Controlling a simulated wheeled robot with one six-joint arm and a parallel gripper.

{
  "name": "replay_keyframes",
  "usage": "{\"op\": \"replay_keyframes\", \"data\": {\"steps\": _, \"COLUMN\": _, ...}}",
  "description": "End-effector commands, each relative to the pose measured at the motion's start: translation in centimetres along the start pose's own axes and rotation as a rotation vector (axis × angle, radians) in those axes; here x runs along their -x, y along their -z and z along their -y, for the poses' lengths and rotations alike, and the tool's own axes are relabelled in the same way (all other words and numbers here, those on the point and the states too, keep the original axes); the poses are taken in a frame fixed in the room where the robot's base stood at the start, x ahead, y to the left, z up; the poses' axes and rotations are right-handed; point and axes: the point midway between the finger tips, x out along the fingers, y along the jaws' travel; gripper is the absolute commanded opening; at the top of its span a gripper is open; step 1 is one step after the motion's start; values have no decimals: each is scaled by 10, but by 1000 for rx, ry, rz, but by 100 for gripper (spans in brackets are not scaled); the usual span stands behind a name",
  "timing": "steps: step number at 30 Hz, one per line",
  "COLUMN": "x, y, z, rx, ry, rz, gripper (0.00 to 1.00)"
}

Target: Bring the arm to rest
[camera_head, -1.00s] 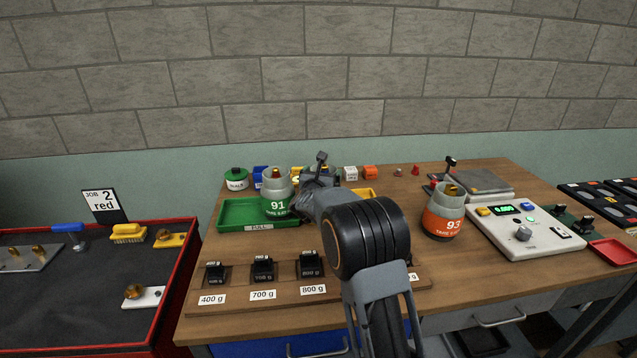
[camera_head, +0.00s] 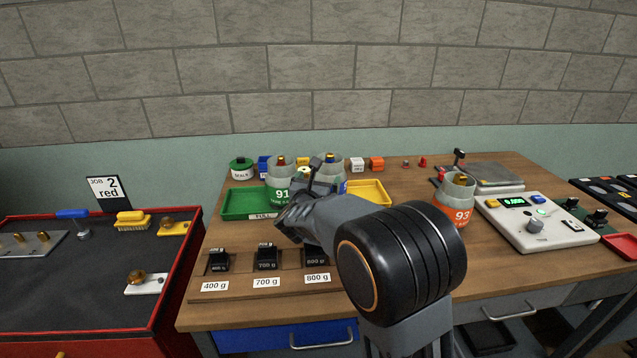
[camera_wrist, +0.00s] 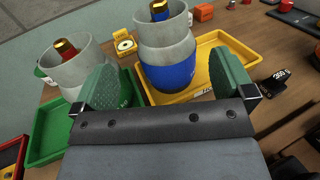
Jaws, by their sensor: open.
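My gripper (camera_wrist: 165,90) is open and empty in the wrist view, with its green pads apart above the bench. In the head view my gripper (camera_head: 305,190) is partly hidden by my own wrist and arm. A grey jar with a green band (camera_wrist: 72,65) stands at the green tray (camera_wrist: 45,135), left of the pads. A grey jar with a blue band (camera_wrist: 165,55) stands at the yellow tray (camera_wrist: 225,75), beyond the gap between the pads. The orange-banded jar 93 (camera_head: 455,205) stands on the bench to the right, beside the scale.
The scale (camera_head: 530,222) is on the right of the wooden bench (camera_head: 400,180). Black weights (camera_head: 266,258) stand in a wooden rack at the front. A red-rimmed tool cart (camera_head: 80,280) is at the left. A 360 g weight (camera_wrist: 276,78) is near the right pad.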

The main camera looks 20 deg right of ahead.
Motion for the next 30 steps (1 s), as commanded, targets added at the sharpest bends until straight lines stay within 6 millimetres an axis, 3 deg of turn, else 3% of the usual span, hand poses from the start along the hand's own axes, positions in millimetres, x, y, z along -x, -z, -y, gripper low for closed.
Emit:
{"op": "replay_keyframes", "data": {"steps": 9, "x": 0, "y": -1, "z": 0, "rx": 11, "ry": -7, "rz": -2, "gripper": 100}}
{"op": "replay_keyframes", "data": {"steps": 14, "x": 10, "y": -12, "z": -8, "rx": 201, "ry": -119, "rz": -34, "gripper": 100}}
{"op": "replay_keyframes", "data": {"steps": 17, "x": 28, "y": -21, "z": -16, "rx": 479, "ry": -283, "rz": -57, "gripper": 100}}
{"op": "replay_keyframes", "data": {"steps": 23, "x": 96, "y": -22, "z": -18, "rx": 1259, "ry": -726, "rz": 17, "gripper": 100}}
{"op": "replay_keyframes", "data": {"steps": 26, "x": 137, "y": -12, "z": -5, "rx": 1642, "ry": -955, "rz": 118, "gripper": 100}}
{"op": "replay_keyframes", "data": {"steps": 30, "x": 189, "y": 4, "z": 29, "rx": 2124, "ry": -1269, "rz": 306, "gripper": 100}}
